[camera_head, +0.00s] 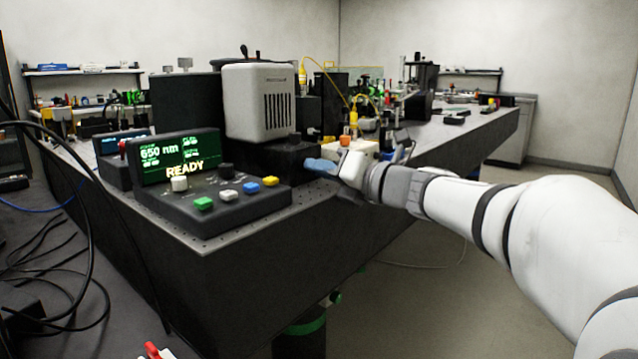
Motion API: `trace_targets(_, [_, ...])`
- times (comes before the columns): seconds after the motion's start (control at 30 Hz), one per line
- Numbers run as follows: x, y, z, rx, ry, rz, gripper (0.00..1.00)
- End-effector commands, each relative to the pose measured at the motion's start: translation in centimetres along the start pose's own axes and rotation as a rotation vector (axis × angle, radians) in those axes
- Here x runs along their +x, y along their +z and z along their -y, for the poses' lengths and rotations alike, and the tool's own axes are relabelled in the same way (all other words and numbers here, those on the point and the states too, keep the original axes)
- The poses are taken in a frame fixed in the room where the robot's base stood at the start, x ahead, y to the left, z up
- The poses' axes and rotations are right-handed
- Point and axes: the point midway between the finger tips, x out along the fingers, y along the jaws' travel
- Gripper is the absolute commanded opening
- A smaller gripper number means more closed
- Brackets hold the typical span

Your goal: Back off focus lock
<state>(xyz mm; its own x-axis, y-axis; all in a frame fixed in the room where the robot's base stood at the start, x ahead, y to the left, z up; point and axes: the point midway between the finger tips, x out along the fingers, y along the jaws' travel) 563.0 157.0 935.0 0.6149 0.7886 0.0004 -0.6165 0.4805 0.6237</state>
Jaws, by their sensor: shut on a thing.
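My gripper (322,166) reaches in from the right, its blue fingertips at the right end of a low black box (268,158) on the bench. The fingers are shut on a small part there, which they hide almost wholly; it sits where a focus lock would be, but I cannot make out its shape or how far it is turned. A light grey vented housing (258,103) stands on the black box.
A control console (215,205) with a green screen reading 650 nm and READY, knobs and coloured buttons stands at the bench's near edge. A cream box (372,149) with orange tops is just behind my gripper. Black cables (80,230) hang at left. The floor at right is clear.

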Motion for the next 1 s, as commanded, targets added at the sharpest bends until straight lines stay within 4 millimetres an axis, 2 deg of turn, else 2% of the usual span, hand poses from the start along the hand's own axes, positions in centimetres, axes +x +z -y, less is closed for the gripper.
trace_targets(0.67, [-0.05,-0.2,0.35,-0.062,-0.006,-0.004,0.0])
trace_targets(0.7, [-0.05,-0.21,0.35,-0.062,-0.006,-0.004,0.17])
trace_targets(0.93, [-0.03,-0.12,0.22,-0.063,-0.004,-0.002,0.35])
trace_targets(1.0, [-0.03,-0.09,0.18,-0.063,-0.003,-0.002,0.37])
